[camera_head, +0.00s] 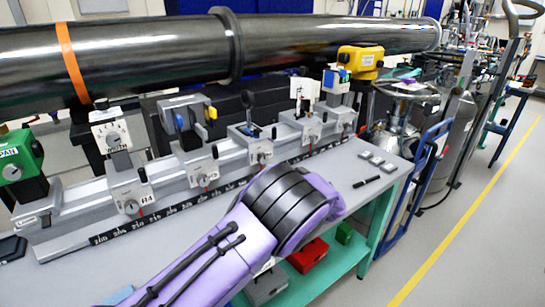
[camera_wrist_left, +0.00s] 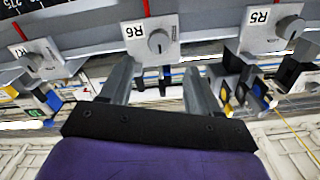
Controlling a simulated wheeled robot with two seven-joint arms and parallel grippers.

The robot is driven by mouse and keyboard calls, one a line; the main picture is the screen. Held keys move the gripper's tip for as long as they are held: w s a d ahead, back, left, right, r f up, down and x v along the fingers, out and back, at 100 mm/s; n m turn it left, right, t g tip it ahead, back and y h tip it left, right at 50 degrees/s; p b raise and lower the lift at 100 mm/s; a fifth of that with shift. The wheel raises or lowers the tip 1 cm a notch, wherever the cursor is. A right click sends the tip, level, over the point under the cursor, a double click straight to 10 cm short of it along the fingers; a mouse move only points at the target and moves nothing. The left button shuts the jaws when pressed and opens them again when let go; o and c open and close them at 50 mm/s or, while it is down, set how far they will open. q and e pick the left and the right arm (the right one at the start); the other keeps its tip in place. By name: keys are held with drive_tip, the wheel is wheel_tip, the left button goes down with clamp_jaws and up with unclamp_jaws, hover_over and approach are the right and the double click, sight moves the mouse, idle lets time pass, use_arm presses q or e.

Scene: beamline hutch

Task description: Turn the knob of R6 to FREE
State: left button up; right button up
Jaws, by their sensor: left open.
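The R6 carrier (camera_wrist_left: 150,40) is in the upper middle of the left wrist view, its label upside down. Its round grey knob (camera_wrist_left: 159,42) has a dark mark standing about vertical; the small print beside it is too small to read. My left gripper (camera_wrist_left: 157,82) is open and empty, its two fingers apart and pointing toward the R6 carrier, with the knob just beyond the gap between the tips. In the head view, what looks like the R6 knob (camera_head: 262,157) is beyond my purple left arm, which hides the gripper. My right gripper is not in view.
The R5 knob (camera_wrist_left: 291,27) and R7 knob (camera_wrist_left: 32,62) flank R6 in the left wrist view. The rail (camera_head: 90,215) carries several carriers with mounted devices. A large dark pipe (camera_head: 150,50) runs behind. A black pen-like item (camera_head: 366,182) lies on the grey bench (camera_head: 345,200).

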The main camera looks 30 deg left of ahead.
sight(265, 158)
use_arm(q)
drive_tip(key=p+x, duration=0.1)
drive_tip(key=x, duration=0.7)
drive_tip(key=shift+w+a+f, duration=0.1)
drive_tip(key=shift+w+a, duration=0.1)
drive_tip(key=shift+a, duration=0.1)
drive_tip(key=c, duration=1)
